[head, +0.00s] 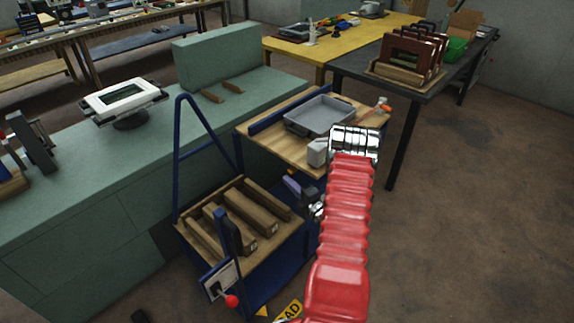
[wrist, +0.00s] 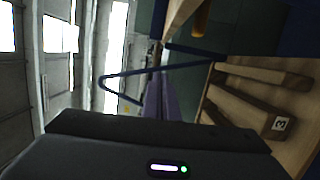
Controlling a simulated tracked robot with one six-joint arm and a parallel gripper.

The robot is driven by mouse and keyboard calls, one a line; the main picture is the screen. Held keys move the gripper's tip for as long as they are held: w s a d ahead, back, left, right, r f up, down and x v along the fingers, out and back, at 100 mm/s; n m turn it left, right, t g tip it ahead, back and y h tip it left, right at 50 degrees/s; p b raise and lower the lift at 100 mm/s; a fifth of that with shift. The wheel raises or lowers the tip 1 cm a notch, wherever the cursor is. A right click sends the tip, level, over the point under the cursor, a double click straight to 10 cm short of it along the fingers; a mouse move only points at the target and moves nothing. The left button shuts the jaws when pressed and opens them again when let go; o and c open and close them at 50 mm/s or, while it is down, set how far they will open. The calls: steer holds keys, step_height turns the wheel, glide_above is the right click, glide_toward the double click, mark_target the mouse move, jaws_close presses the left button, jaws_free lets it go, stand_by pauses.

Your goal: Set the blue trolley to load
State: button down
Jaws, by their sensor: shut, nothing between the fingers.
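The blue trolley (head: 178,150) stands beside the green bench in the head view, with a blue frame and a wooden deck. A lever with a red knob (head: 232,301) sits on a pale plate (head: 218,279) at its near post. A yellow label (head: 290,311) showing "AD" is partly hidden at the bottom by my red-sleeved arm. My gripper (head: 290,186) is shut and empty, above the trolley's right side, well apart from the red knob. Its purple fingers also show in the wrist view (wrist: 156,98), with the trolley's blue frame (wrist: 130,76) beyond; the knob is not visible there.
Wooden bars (head: 229,229) lie on the trolley deck. Behind is a wooden-topped table with a grey tray (head: 319,115). The green bench (head: 110,180) on the left carries a white-framed device (head: 122,97). The floor at right (head: 470,210) is clear.

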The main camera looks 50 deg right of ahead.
steer(key=shift+s+d+f+m+h, duration=0.4)
steer(key=shift+s+d+f+m, duration=0.1)
steer(key=shift+d+f, duration=0.1)
steer(key=shift+w, duration=0.1)
steer(key=w+d, duration=0.6)
steer(key=w, duration=0.3)
steer(key=shift+w, duration=0.35)
steer(key=shift+w+d, duration=0.1)
steer(key=shift+w, duration=0.05)
